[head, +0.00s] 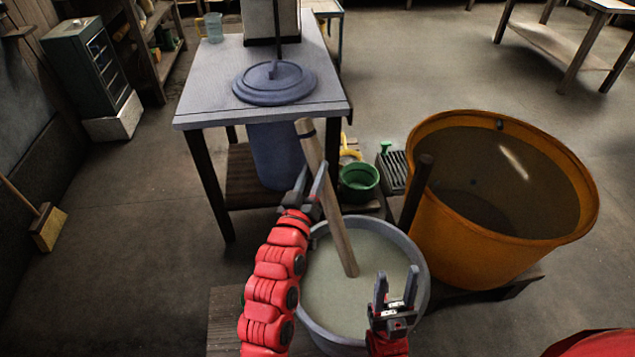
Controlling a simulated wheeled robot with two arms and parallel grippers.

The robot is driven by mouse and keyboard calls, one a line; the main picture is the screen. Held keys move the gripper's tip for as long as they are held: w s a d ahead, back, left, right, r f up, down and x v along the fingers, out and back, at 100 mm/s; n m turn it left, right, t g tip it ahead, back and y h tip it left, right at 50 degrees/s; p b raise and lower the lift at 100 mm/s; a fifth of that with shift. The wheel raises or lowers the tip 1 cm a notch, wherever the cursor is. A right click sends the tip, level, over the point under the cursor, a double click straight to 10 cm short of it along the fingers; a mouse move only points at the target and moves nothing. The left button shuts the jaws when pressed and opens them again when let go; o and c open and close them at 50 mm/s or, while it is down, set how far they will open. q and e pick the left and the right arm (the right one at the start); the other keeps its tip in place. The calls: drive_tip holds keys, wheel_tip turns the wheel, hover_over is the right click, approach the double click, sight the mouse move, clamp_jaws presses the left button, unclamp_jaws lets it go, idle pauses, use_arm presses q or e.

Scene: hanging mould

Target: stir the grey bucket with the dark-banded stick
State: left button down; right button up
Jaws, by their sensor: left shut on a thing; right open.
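The grey bucket (420,262) stands in front of me, full of a pale greyish liquid. The wooden stick (335,215) has a dark band near its top end. My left gripper (316,180) is shut on the stick at its upper part. The stick leans, top to the left, and its lower end meets the liquid's surface near the middle of the bucket; how deep it goes is hidden. My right gripper (397,285) is open and empty, over the right front part of the bucket.
A large orange tub (440,230) of dark liquid stands close on the right, with a dark stick (415,195) at its left side. A grey table (210,85) with a blue lid (274,85) stands behind. A green bowl (358,182) sits low behind the bucket.

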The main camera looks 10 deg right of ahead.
sight(303, 134)
use_arm(q)
drive_tip(key=shift+w+a+r+p, duration=0.15)
drive_tip(key=shift+w+a+r, duration=0.3)
drive_tip(key=shift+r, duration=0.75)
drive_tip(key=shift+w+a+r+p, duration=0.2)
drive_tip(key=shift+w+r, duration=0.5)
drive_tip(key=shift+r, duration=0.55)
drive_tip(key=shift+w+a+r+p, duration=0.1)
drive_tip(key=shift+w+a+r, duration=0.4)
drive_tip(key=shift+r, duration=0.7)
drive_tip(key=shift+d, duration=0.1)
wheel_tip(303, 134, up, 5)
drive_tip(key=p, duration=0.2)
drive_tip(key=shift+p, duration=0.3)
drive_tip(key=shift+f, duration=0.1)
